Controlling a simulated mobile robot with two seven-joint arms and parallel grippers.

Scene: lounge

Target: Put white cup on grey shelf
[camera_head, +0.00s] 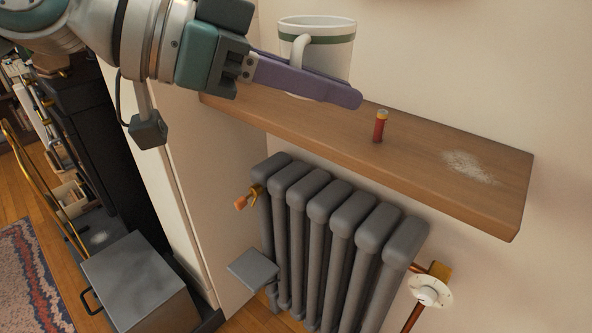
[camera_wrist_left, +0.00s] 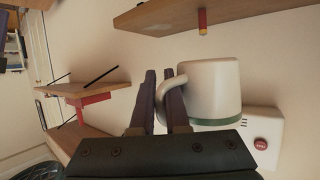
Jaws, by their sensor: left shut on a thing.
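The white cup (camera_head: 317,50) has a green band near its rim and stands upright at the top of the head view. It also shows in the left wrist view (camera_wrist_left: 213,90), where the picture is upside down. My left gripper (camera_head: 325,88) is shut on the cup's handle; its purple finger hides part of the cup's lower side. The cup is over or in front of a shelf (camera_head: 440,165), which looks brown and wooden, not grey. The wrist view shows a gap between cup and shelf. My right gripper is not in view.
A small red cylinder (camera_head: 380,126) stands on the shelf, with a whitish patch (camera_head: 467,166) near its right end. A grey radiator (camera_head: 335,230) is below. A grey box (camera_head: 140,283) stands lower left. The wrist view shows a white box with a red button (camera_wrist_left: 261,144).

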